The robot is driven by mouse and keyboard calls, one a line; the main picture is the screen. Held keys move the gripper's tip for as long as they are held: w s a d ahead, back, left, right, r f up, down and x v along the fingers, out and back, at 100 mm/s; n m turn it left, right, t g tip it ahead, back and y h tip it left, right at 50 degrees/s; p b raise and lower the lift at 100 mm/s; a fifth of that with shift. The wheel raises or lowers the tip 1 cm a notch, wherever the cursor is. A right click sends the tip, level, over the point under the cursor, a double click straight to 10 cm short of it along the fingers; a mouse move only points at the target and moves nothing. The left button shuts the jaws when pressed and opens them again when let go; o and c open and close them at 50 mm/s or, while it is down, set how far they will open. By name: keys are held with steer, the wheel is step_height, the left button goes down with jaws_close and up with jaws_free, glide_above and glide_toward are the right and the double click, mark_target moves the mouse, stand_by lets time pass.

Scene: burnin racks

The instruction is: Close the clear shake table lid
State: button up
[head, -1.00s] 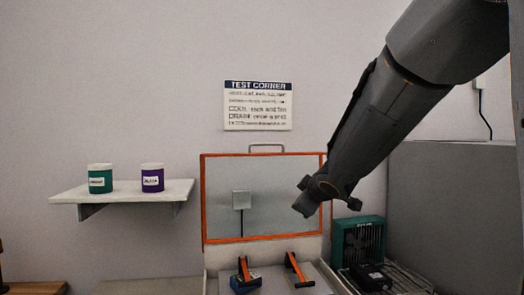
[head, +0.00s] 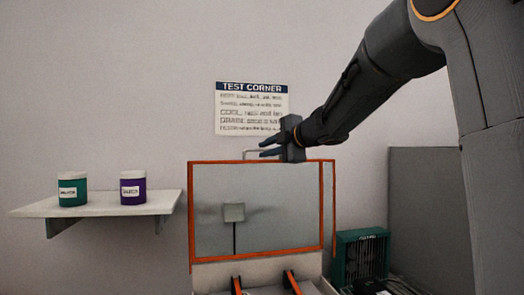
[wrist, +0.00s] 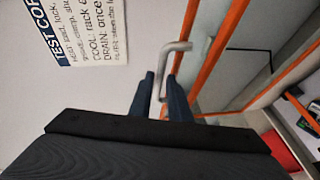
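The clear shake table lid (head: 207,205) has an orange frame and stands upright, open, at the back of the shake table (head: 213,277). Its grey handle (head: 249,152) sticks up from the top edge; in the wrist view the handle (wrist: 177,47) lies just ahead of the fingertips, its near end in line with the gap between them. My gripper (head: 262,148) is at the lid's top edge, pointing left. In the wrist view my gripper (wrist: 160,80) has its two fingers apart. I cannot tell whether they touch the handle.
Two orange clamps (head: 237,285) (head: 291,281) stand on the table. A teal fan box (head: 358,256) and a grey cabinet (head: 425,215) are at right. A wall shelf (head: 100,206) at left holds a green jar (head: 72,190) and a purple jar (head: 133,188). A sign (head: 252,108) hangs behind.

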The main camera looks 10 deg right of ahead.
steer(key=shift+x, duration=1.35)
jaws_close()
steer(key=shift+s+f, duration=0.1)
